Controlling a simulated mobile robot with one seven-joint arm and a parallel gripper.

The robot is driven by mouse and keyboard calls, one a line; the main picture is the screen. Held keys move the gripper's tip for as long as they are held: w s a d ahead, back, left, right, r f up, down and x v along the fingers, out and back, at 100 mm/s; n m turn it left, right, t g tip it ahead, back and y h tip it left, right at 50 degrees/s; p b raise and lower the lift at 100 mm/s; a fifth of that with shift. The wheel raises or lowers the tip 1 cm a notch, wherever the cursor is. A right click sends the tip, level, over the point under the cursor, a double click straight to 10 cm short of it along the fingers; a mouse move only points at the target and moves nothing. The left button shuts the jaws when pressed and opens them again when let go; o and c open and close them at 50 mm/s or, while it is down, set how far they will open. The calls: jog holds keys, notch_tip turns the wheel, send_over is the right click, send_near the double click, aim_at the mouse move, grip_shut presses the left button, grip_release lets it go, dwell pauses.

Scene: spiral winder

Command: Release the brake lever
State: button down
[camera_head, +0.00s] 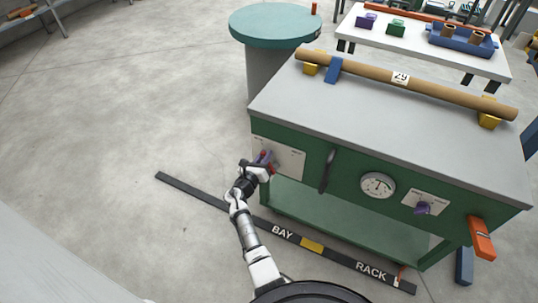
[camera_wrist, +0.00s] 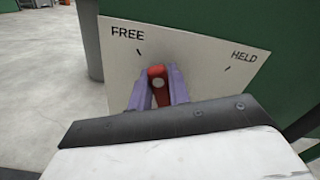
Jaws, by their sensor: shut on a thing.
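The brake lever is a small red handle on a white plate on the green machine's front. In the wrist view the red lever (camera_wrist: 157,88) stands between my two purple fingers and points up, a little nearer the FREE mark than the HELD mark. The white plate (camera_wrist: 205,66) reads FREE at left and HELD at right. My gripper (camera_wrist: 158,92) is shut on the lever. In the head view my gripper (camera_head: 266,161) is at the left plate (camera_head: 291,161) and hides much of the lever. The lever's lower part is hidden by my gripper.
The green machine (camera_head: 345,190) carries a black handle (camera_head: 328,171), a round dial (camera_head: 378,185), a purple knob (camera_head: 423,208) and an orange lever (camera_head: 482,238). A cardboard tube (camera_head: 440,91) lies on top. A teal round table (camera_head: 275,25) stands behind. The floor at left is clear.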

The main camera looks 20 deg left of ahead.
jog(key=shift+a+f+n+p, duration=0.4)
jog(key=shift+a+n, duration=0.3)
jog(key=shift+n, duration=0.5)
jog(key=c, duration=1.3)
grip_release()
jog(key=shift+a+f, duration=0.1)
jog(key=s, duration=1.3)
jog(key=shift+s+a, duration=0.2)
jog(key=shift+s, duration=0.2)
